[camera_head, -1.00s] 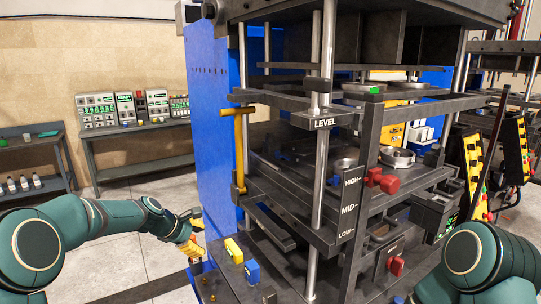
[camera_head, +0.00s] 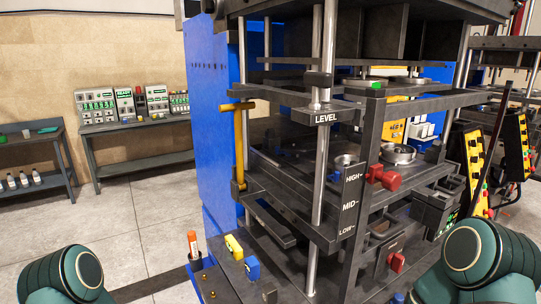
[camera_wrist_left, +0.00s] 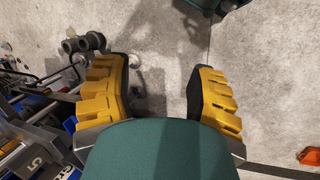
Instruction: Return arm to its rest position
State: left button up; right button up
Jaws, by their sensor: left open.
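My left gripper (camera_wrist_left: 161,92) shows in the left wrist view with its two yellow-padded fingers spread wide. Nothing is between them but grey floor. In the head view only the green shoulder of my left arm (camera_head: 68,275) shows at the lower left; its forearm and gripper are out of the picture. My right arm (camera_head: 478,260) shows as a green joint at the lower right; its gripper is in neither view. The rubber press (camera_head: 318,165) stands in front, with LEVEL, HIGH, MID and LOW labels.
The press has a yellow handle (camera_head: 239,148) and red knobs (camera_head: 384,178). An orange-white tube (camera_head: 193,246) stands upright beside a yellow block (camera_head: 234,246) and a blue block (camera_head: 252,269). A bench with control boxes (camera_head: 137,105) stands at the wall.

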pick_arm(q)
jog(key=w+d+f+m+t+b, duration=0.1)
jog(key=w+d+f+t+b, duration=0.1)
jog(key=w+f+b, duration=0.3)
jog(key=w+b, duration=0.2)
jog(key=b, duration=0.2)
jog(key=shift+w+f+b, duration=0.2)
jog(key=shift+b, duration=0.1)
jog(key=shift+d, duration=0.15)
dwell(0.5)
